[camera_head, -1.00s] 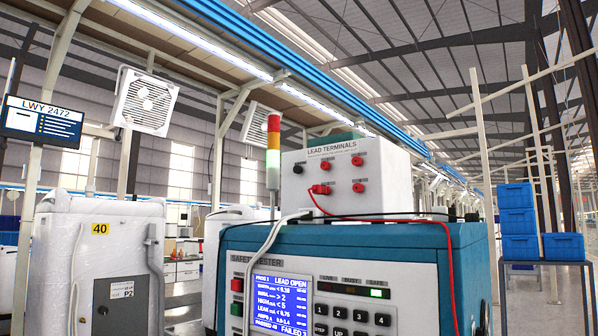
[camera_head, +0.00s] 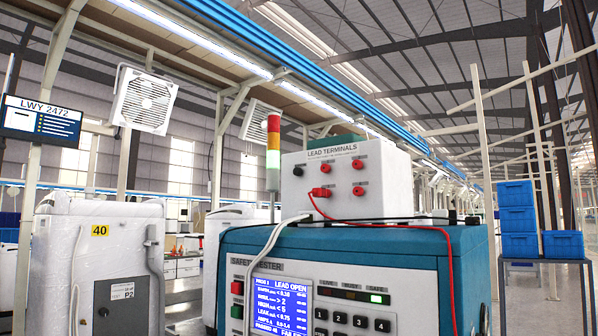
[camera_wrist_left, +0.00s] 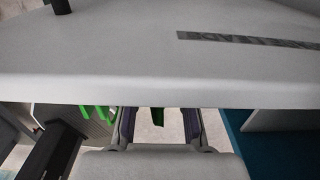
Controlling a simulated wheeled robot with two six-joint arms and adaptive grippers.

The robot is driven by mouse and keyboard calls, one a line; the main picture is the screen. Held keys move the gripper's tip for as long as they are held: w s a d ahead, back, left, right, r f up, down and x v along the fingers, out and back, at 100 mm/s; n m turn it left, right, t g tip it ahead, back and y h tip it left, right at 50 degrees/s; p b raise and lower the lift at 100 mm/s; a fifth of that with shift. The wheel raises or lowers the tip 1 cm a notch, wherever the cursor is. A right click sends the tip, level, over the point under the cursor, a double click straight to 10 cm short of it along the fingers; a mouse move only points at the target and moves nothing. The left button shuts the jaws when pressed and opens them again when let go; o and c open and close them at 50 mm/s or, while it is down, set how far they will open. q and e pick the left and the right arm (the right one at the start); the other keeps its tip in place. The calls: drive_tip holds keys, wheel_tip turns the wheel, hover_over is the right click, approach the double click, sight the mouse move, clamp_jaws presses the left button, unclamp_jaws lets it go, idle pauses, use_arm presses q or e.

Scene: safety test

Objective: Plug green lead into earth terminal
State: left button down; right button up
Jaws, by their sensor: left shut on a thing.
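The white lead terminals box (camera_head: 345,180) stands on the blue safety tester (camera_head: 330,240). Its front has a black terminal (camera_head: 297,171) and several red ones (camera_head: 358,164); their small labels are unreadable, so I cannot tell which is earth. A red lead (camera_head: 449,262) is at the lower-left red terminal. In the left wrist view, a white panel with upside-down lettering (camera_wrist_left: 250,42) fills the upper part. Below its edge, my left gripper (camera_wrist_left: 158,128) is shut on a dark green piece (camera_wrist_left: 158,118), apparently the green lead, mostly hidden. Neither gripper shows in the head view.
A white cable (camera_head: 262,245) hangs over the tester's front. A signal tower (camera_head: 273,150) stands behind it. A white cabinet (camera_head: 90,255) is at left and blue crates (camera_head: 518,222) are at right. Bright green pieces (camera_wrist_left: 97,112) lie left of my left gripper.

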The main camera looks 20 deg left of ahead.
use_arm(q)
drive_tip(key=shift+r+p, duration=0.6)
drive_tip(key=shift+r, duration=0.5)
